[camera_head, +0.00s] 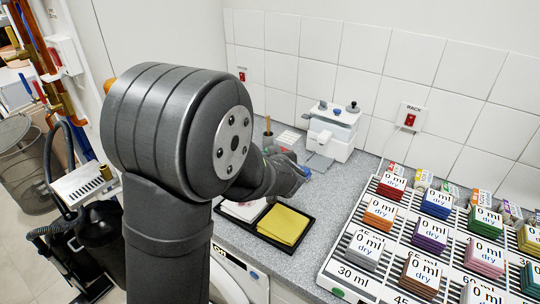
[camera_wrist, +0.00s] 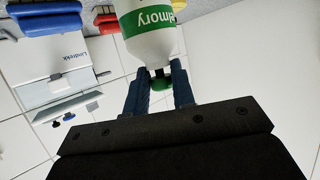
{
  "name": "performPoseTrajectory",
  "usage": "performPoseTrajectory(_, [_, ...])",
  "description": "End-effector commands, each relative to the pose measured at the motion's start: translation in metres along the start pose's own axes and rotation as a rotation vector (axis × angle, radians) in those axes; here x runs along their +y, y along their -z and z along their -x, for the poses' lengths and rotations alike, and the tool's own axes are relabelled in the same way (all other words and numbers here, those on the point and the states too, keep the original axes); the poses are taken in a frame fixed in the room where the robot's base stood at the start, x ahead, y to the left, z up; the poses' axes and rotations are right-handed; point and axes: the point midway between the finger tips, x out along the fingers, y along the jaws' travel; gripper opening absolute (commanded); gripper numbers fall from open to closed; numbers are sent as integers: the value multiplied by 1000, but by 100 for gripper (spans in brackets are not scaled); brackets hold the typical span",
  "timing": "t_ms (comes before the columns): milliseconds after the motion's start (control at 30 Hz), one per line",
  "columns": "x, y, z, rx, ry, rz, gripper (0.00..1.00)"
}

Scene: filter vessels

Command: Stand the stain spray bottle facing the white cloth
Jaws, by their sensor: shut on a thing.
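A white bottle (camera_wrist: 150,38) with a green label band, lettering partly cut off, and a green top (camera_wrist: 162,84) is between my blue fingers in the wrist view. My gripper (camera_wrist: 157,75) is shut on it near its top end. The far end of the bottle is out of frame. In the head view my arm hides the bottle, and only a blue bit of my gripper (camera_head: 306,171) shows above the counter. The white cloth (camera_head: 243,209) lies in the left part of a black tray, partly hidden by my arm.
A yellow cloth (camera_head: 283,224) lies in the tray's right part. A white appliance (camera_head: 332,130) stands by the tiled wall. A large white rack (camera_head: 345,249) with several coloured packs fills the right of the counter. Grey counter (camera_head: 322,205) is clear between tray and rack.

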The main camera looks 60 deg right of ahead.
Motion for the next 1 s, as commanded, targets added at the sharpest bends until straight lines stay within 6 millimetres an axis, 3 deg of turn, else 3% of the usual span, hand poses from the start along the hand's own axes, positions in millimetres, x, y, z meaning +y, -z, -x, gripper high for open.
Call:
performPoseTrajectory(133, [0,-3,-1,1,0,0,0])
performPoseTrajectory(167, [0,-3,-1,0,0,0,29])
performPoseTrajectory(233, [0,-3,-1,0,0,0,43])
performPoseTrajectory(267, [0,-3,-1,0,0,0,45])
performPoseTrajectory(667, [0,0,5,0,-1,0,45])
performPoseTrajectory(1000, [1,1,67,2,-3,1,45])
